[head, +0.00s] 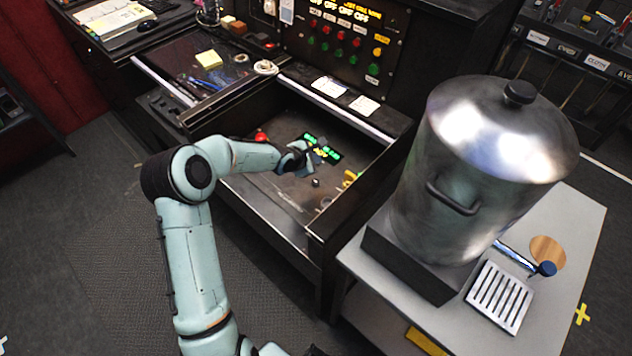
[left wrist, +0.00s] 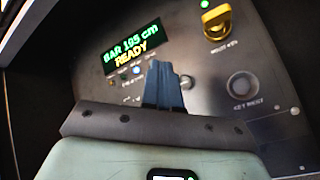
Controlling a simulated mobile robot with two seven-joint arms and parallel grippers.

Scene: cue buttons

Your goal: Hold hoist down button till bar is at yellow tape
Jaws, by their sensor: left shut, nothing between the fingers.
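A dark control panel (head: 290,190) lies in an open drawer-like console. Its lit display (head: 320,150) shows green and yellow text; in the left wrist view the display (left wrist: 131,44) reads "BAR", a number in cm, and "READY". My left gripper (head: 316,158) is shut and empty over the panel, close to the display. In the left wrist view its blue fingers (left wrist: 165,84) cover part of a row of small controls. Whether they touch a button is unclear. I cannot make out the hoist bar. My right gripper is not in view.
A yellow knob (left wrist: 217,22) is on the panel, and a red button (head: 261,136) lies beyond my arm. Yellow tape (head: 582,314) marks the floor there.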

